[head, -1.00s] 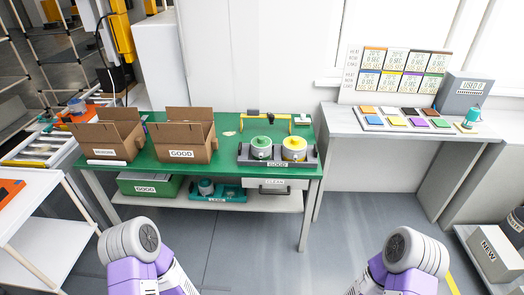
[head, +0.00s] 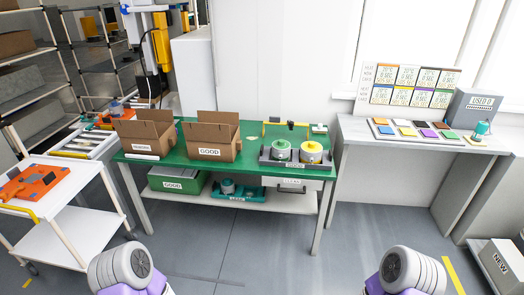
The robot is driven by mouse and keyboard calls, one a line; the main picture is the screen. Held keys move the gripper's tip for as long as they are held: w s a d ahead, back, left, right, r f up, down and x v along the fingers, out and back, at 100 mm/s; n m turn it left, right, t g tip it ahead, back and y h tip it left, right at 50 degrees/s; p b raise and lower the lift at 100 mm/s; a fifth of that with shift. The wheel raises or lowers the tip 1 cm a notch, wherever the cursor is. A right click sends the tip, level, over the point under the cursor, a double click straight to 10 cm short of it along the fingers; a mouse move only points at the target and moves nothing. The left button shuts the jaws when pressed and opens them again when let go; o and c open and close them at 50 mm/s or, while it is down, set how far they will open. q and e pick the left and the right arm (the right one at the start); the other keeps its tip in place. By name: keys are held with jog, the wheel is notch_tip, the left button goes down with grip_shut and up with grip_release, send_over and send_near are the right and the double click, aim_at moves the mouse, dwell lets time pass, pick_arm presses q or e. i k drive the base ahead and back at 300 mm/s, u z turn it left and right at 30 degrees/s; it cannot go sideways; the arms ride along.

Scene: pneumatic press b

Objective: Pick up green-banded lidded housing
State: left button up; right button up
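The green-banded lidded housing (head: 281,151) is a round pale grey pot with a green top. It stands upright in a dark grey two-place holder (head: 296,165) at the right end of the green table. A similar housing with a yellow top (head: 311,152) stands in the right place of the same holder. Both of my arms show at the bottom edge of the head view, well in front of the table and apart from the housing. Neither gripper is in view.
Two open cardboard boxes, one (head: 146,135) at the left and one marked GOOD (head: 211,136), stand on the green table (head: 262,171). A white bench (head: 410,160) with coloured tiles stands right. A white cart (head: 75,214) stands left. Floor before the table is clear.

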aim_at(281, 148)
jog(key=u, duration=0.9)
jog(key=i, duration=1.1)
jog(key=u, duration=0.4)
jog(key=i, duration=1.15)
jog(key=z, duration=1.2)
jog(key=i, duration=0.5)
jog(key=z, duration=0.5)
